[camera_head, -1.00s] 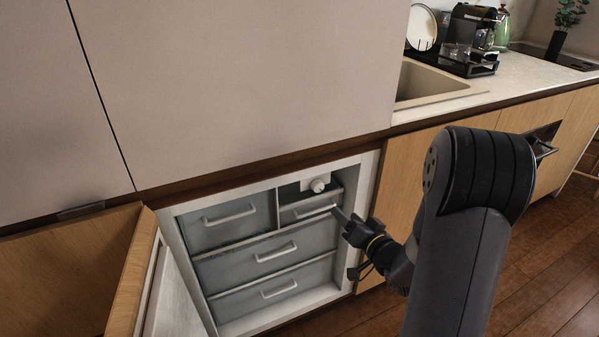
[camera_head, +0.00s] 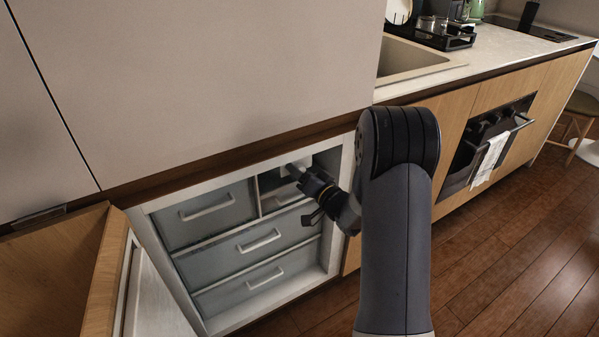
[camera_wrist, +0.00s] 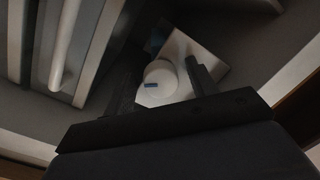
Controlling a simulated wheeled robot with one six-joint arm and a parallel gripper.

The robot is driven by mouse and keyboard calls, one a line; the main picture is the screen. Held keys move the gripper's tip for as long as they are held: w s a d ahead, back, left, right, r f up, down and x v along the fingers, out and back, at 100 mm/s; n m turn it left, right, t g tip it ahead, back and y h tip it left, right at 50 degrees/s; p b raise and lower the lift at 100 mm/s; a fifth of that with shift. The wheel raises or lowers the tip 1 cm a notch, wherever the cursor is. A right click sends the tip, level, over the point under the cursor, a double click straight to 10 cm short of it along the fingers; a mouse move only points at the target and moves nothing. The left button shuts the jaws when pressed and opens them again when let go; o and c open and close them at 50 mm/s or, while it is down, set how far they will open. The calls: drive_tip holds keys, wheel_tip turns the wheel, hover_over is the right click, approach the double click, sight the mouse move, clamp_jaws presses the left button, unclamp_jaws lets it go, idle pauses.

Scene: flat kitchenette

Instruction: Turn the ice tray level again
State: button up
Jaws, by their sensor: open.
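The ice tray itself cannot be made out. A round white knob (camera_wrist: 160,80) with a short blue mark shows in the wrist view, in front of a white plate (camera_wrist: 184,50) in the freezer's upper right compartment. The blue mark lies nearly flat across the knob as pictured. My gripper (camera_wrist: 163,72) is open, with one dark finger on each side of the knob; I cannot tell whether they touch it. In the head view my gripper (camera_head: 292,172) reaches into that compartment and hides most of the knob.
The freezer has grey drawers with white handles: an upper left drawer (camera_head: 205,225), a middle drawer (camera_head: 235,252) and a bottom drawer (camera_head: 250,290). A small drawer (camera_head: 285,192) lies below my gripper. The open wooden door (camera_head: 103,280) stands at left.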

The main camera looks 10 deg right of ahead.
drive_tip(key=shift+w+a, duration=0.15)
drive_tip(key=shift+w, duration=0.1)
drive_tip(key=c, duration=1)
drive_tip(key=shift+o, duration=0.2)
